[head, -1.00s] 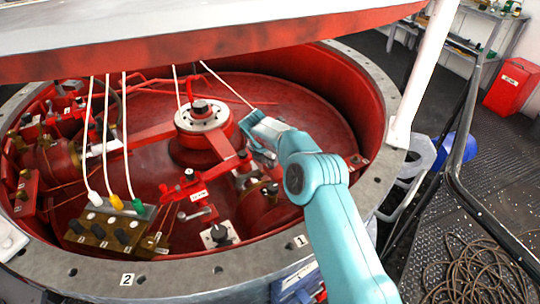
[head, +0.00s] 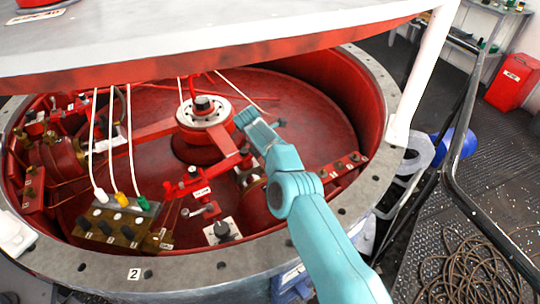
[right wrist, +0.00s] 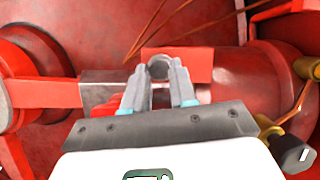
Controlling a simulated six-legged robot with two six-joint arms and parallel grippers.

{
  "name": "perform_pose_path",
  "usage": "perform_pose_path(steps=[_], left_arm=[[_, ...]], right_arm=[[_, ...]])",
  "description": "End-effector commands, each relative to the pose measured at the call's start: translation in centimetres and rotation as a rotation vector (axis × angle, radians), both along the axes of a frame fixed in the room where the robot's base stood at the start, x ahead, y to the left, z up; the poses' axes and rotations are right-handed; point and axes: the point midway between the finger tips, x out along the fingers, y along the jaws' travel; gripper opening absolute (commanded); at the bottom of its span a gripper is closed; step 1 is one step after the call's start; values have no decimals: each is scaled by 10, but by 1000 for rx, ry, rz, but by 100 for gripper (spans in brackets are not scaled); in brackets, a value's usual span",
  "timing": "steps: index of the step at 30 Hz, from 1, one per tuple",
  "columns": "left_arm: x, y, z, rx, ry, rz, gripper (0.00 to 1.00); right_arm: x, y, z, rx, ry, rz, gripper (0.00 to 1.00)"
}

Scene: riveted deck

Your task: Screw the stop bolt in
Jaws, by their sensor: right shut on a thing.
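My right gripper (head: 245,118) reaches in from the lower right over the open red drum, beside the central hub (head: 203,112). In the right wrist view, my right gripper (right wrist: 160,80) has its two fingers close together on a grey round-ended piece (right wrist: 158,67), which looks like the stop bolt. Behind it is a flat red block (right wrist: 197,63). I cannot tell whether the bolt sits in a hole or is held clear of the block. In the head view the bolt is hidden or too small to make out. My left gripper is not in view.
A large slanted lid (head: 200,45) hangs over the drum. A brass block (head: 128,228) with white, yellow and green plugs stands at the lower left. The drum's grey rim (head: 188,265) curves below. In the wrist view, a dark knob (right wrist: 292,155) is at right.

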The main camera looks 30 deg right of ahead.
Motion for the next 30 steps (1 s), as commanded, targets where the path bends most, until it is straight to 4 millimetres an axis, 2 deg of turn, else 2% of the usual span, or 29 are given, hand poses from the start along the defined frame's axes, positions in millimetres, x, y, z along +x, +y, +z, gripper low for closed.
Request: perform_pose_path(steps=[10, 11, 12, 13, 23, 26, 30], left_arm=[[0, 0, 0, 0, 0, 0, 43], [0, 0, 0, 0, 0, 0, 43], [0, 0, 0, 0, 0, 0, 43], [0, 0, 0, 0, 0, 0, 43], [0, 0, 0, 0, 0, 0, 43], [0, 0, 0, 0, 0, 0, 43], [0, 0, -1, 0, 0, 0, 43]], right_arm=[[0, 0, 0, 1, 2, -1, 0], [0, 0, 0, 1, 2, -1, 36], [0, 0, 0, 1, 2, -1, 49], [0, 0, 0, 1, 2, -1, 52], [0, 1, 4, 0, -1, -1, 52], [0, 6, 16, 0, -2, 1, 52], [-1, 19, 46, -1, -4, 2, 52]])
